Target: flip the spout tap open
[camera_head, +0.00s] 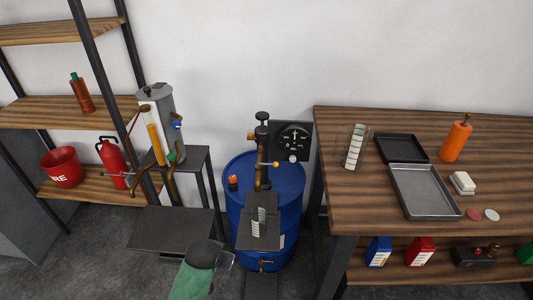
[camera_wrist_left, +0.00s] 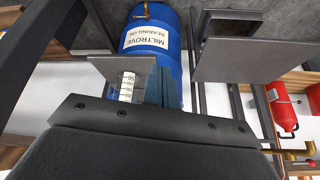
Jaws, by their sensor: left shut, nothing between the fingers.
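A blue drum (camera_head: 285,185) stands on the floor with a dark hand pump (camera_head: 262,150) upright on its top. A small lever with a yellow tip (camera_head: 275,163) sticks out to the right of the pump, probably the spout tap; I cannot tell its position. A brass tap (camera_head: 266,262) sits low on the drum front. A clear scaled jug (camera_head: 257,222) stands on a dark plate before the drum; it also shows in the left wrist view (camera_wrist_left: 128,85). My left gripper (camera_head: 227,261) is shut and empty, in front of and left of the jug. My right gripper is out of view.
A round gauge (camera_head: 294,138) is behind the pump. A dark stand plate (camera_head: 170,228) is left of the drum, with a grey cylinder (camera_head: 160,115) behind. A wooden workbench (camera_head: 385,215) with trays stands right. Shelves with a red extinguisher (camera_head: 113,160) are left.

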